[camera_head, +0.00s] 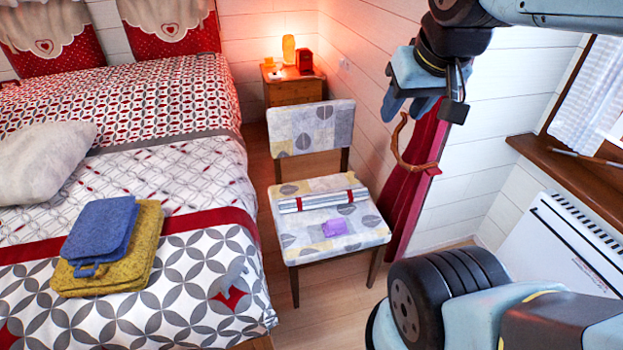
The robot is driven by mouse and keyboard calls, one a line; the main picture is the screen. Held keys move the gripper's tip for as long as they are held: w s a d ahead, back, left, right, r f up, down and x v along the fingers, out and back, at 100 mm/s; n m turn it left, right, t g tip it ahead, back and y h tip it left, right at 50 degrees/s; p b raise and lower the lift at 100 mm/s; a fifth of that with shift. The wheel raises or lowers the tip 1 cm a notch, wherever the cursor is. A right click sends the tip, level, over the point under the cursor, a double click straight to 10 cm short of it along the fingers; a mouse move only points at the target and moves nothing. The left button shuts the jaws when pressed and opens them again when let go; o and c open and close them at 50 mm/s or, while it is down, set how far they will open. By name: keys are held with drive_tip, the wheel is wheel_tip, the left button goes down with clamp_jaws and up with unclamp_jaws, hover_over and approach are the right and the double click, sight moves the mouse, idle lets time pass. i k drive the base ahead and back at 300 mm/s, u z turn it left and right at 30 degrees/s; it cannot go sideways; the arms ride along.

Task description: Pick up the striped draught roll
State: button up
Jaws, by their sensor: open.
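The striped draught roll (322,200) lies across the patterned seat of a chair (312,245). It is long, thin and pale grey-white, with a dark red band near each end. My gripper (424,106) is open and empty at the upper right, with its fingers pointing down. It is well above and to the right of the roll, apart from it, in front of the white wall and red curtain. Nothing hides the roll.
A small purple item (334,228) lies on the seat in front of the roll. The chair's backrest (311,128) stands behind it. A red curtain (410,185) hangs at right, near a white heater (545,260).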

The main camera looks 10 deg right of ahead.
sight(349, 196)
drive_tip(key=z, duration=0.25)
drive_tip(key=i, duration=0.9)
drive_tip(key=z, duration=0.65)
